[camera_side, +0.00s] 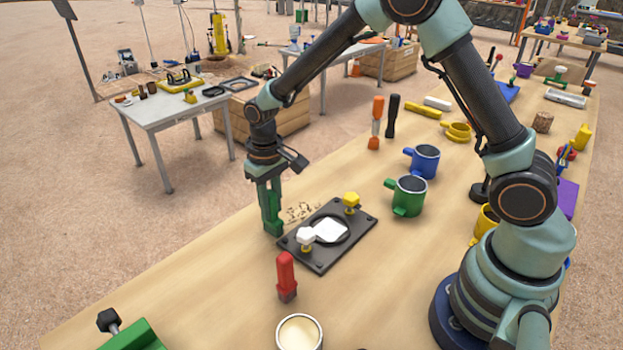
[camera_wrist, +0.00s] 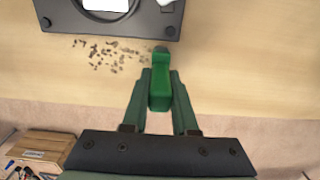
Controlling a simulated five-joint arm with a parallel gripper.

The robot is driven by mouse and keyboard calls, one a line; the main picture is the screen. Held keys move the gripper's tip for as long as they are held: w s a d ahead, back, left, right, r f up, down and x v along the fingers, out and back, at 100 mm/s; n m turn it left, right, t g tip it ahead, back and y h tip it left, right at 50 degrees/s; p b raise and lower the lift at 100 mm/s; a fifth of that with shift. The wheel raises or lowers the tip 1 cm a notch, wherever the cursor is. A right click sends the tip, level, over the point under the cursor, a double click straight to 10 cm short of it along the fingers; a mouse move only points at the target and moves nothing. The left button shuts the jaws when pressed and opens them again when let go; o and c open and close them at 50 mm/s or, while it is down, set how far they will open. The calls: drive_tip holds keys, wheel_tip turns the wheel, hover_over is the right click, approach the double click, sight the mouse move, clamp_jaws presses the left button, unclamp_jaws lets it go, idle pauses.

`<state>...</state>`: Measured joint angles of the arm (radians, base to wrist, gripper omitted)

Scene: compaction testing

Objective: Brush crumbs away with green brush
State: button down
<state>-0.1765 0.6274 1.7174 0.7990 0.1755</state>
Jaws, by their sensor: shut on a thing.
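My gripper (camera_side: 267,192) is shut on the green brush (camera_side: 271,218) and holds it upright, its lower end at or just above the wooden tabletop. In the wrist view the green brush (camera_wrist: 160,82) sits between both fingers (camera_wrist: 160,95). The crumbs (camera_side: 298,211) lie scattered on the bare wood beside a dark plate, just right of the brush. In the wrist view the crumbs (camera_wrist: 105,54) lie left of the brush, close to the plate's edge. The brush's lower tip is close to the plate's corner; whether they touch I cannot tell.
The dark plate (camera_side: 322,262) has a round ring, a white piece and white and yellow knobs. A red-handled tool (camera_side: 286,275) stands in front. Green (camera_side: 409,195) and blue (camera_side: 424,160) mugs stand to the right. The tabletop left of the brush is clear up to its edge.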

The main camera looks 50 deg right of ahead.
drive_tip(key=shift+d, duration=4.95)
drive_tip(key=shift+w+d, duration=0.1)
drive_tip(key=shift+d, duration=2.8)
drive_tip(key=shift+w+a+f, duration=0.1)
drive_tip(key=shift+w+a, duration=0.05)
drive_tip(key=shift+a, duration=1.85)
drive_tip(key=shift+w+a+r, duration=0.1)
drive_tip(key=shift+w+a, duration=0.05)
drive_tip(key=shift+a, duration=1.85)
drive_tip(key=shift+w+a+f, duration=0.1)
drive_tip(key=shift+w+a, duration=0.05)
drive_tip(key=shift+a, duration=1.85)
